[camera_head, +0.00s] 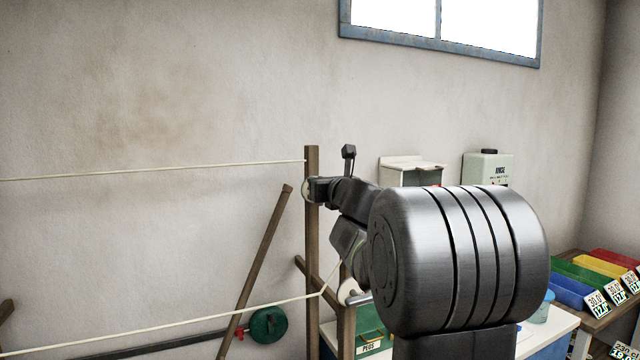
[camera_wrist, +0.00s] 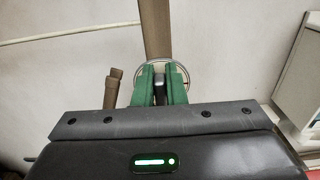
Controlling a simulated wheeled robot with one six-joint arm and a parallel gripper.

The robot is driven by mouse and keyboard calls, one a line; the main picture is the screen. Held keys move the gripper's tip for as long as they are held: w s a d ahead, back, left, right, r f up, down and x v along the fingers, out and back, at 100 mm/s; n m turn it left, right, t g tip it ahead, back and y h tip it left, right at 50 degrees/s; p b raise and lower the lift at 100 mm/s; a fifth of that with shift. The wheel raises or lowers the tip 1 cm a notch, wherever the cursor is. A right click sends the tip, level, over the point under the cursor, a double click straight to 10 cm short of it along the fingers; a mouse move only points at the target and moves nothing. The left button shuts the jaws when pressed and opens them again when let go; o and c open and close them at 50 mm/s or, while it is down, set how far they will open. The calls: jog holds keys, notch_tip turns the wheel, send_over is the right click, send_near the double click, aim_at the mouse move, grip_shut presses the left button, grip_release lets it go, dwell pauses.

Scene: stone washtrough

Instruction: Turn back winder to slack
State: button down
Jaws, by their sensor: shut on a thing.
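The back winder (camera_head: 307,190) is a pale round disc on the far wooden post (camera_head: 312,250), partly hidden by my gripper. In the wrist view its clear rim and pale disc (camera_wrist: 184,72) show behind my green fingers. My gripper (camera_wrist: 161,88) is shut on the winder's grey middle piece, and the fingers hide most of it. The back line (camera_head: 150,171) runs nearly straight to the top of that post, with little sag. It also shows in the wrist view (camera_wrist: 60,36). How far the winder is turned cannot be told.
A nearer winder (camera_head: 348,291) on a second post holds the front line (camera_head: 160,325). A wooden pole (camera_head: 258,260) leans at the wall near a green round weight (camera_head: 268,324). A wall box (camera_head: 410,172) and a pale canister (camera_head: 488,170) are to the right.

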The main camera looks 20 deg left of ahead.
jog(key=shift+w+d+f+m+p, duration=0.15)
jog(key=shift+f+m+p, duration=0.9)
jog(key=shift+m, duration=3.95)
jog(key=shift+w+d+f+m+p, duration=0.15)
jog(key=shift+f+m+p, duration=0.9)
jog(key=shift+m, duration=3.95)
jog(key=shift+w+d+f+m+p, duration=0.1)
jog(key=shift+w+f+m+p, duration=0.2)
jog(key=shift+m+p, duration=3.05)
jog(key=m+b, duration=0.3)
jog(key=shift+s+f+m, duration=0.1)
jog(key=shift+s+m, duration=0.05)
jog(key=shift+m, duration=0.1)
jog(key=c, duration=1.5)
grip_release()
